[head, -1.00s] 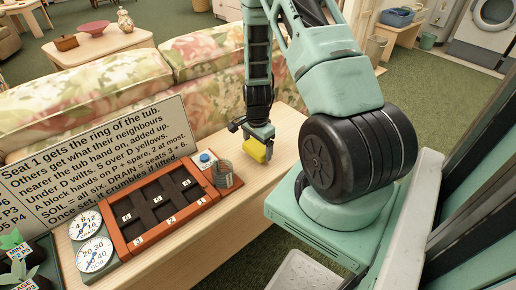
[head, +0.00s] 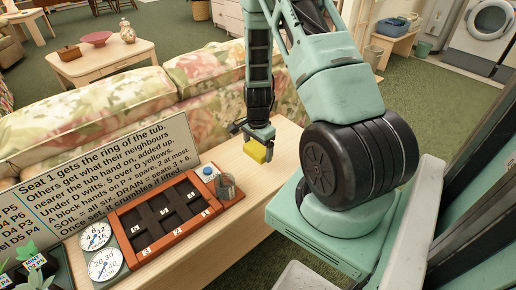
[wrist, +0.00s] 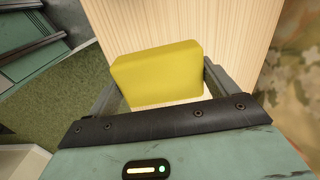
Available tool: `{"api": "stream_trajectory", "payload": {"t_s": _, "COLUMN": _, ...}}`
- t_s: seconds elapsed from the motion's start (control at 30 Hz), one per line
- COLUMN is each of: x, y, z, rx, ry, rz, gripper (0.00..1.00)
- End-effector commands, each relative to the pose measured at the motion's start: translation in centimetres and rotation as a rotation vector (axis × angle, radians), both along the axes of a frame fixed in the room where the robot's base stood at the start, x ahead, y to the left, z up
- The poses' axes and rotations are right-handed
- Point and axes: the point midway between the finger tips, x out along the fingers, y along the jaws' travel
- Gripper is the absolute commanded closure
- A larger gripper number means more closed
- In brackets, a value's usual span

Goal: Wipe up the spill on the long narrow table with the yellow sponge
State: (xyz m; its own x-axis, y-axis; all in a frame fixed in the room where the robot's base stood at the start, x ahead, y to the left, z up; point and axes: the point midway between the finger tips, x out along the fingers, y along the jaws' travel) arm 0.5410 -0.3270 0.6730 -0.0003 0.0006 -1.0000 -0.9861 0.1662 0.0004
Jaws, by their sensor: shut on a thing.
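The yellow sponge (head: 256,151) is held in my gripper (head: 262,136) over the right part of the long narrow table (head: 278,142). In the wrist view the sponge (wrist: 157,74) sits between the two fingers of my gripper (wrist: 160,85), with pale wood grain of the table (wrist: 150,20) behind it. I cannot tell whether the sponge touches the tabletop. I make out no spill on the visible wood; any part under the sponge or gripper is hidden.
A floral sofa (head: 110,118) runs along the far side. Bare wood surrounds the sponge.

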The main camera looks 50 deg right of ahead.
Motion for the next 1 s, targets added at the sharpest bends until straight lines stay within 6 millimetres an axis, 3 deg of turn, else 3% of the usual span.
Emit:
{"api": "stream_trajectory", "payload": {"t_s": 0.33, "x": 0.0, "y": 0.0, "z": 1.0, "rx": 0.000, "ry": 0.000, "rz": 0.000, "gripper": 0.33}}
{"api": "stream_trajectory", "payload": {"t_s": 1.0, "x": 0.0, "y": 0.0, "z": 10.1, "rx": -0.001, "ry": 0.000, "rz": 0.001, "gripper": 0.33}}
